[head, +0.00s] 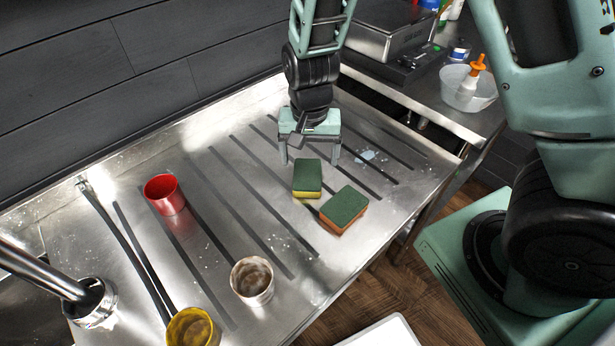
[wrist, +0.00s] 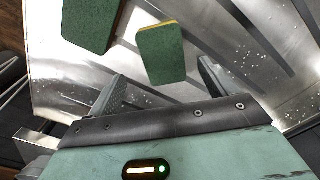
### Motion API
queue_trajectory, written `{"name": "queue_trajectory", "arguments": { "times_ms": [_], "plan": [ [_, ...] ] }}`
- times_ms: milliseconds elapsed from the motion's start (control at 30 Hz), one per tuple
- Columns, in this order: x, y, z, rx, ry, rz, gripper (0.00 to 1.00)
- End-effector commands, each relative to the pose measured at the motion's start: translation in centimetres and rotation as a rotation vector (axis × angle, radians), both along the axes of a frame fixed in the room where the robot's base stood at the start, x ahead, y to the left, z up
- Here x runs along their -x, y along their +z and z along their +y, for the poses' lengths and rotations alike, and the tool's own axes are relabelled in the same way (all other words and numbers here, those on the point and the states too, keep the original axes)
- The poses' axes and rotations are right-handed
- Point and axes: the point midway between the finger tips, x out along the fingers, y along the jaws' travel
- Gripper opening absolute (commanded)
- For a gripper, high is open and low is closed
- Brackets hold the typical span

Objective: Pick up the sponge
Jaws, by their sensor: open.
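Two sponges with green tops lie flat on the metal counter. One sponge (head: 307,177) has a yellow lower side; the other (head: 343,208) has an orange lower side and lies nearer the counter's front edge. My gripper (head: 310,160) is open and empty, pointing down above the counter just behind the yellow sponge. In the wrist view my gripper (wrist: 158,85) has its fingers apart, with the yellow sponge (wrist: 162,54) beyond and between them. The orange sponge (wrist: 90,22) is at the upper left there, partly cut off by the frame edge.
The grooved metal counter (head: 225,215) also holds a red cup (head: 165,194), a whitish cup (head: 252,280) and a yellow cup (head: 193,328). A faucet (head: 45,275) is at left. A clear bowl with an orange-topped bottle (head: 470,88) stands at the upper right. A dark wall is behind.

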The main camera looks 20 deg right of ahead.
Motion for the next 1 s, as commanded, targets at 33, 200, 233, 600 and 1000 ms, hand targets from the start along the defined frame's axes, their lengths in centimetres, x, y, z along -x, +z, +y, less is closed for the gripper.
{"name": "queue_trajectory", "arguments": {
  "times_ms": [33, 200, 233, 600, 1000],
  "plan": [
    [0.0, -0.6, 0.0, 0.0, -0.002, 0.002, 0.85],
    [0.0, -1.5, 0.0, 0.0, 0.0, 0.001, 0.85],
    [-0.1, -1.7, 0.0, 0.0, 0.0, 0.001, 0.85],
    [-0.6, -6.1, 0.1, 0.0, -0.002, 0.001, 0.85],
    [-0.6, -6.5, 0.2, -0.001, 0.0, 0.0, 0.54]
  ]
}}
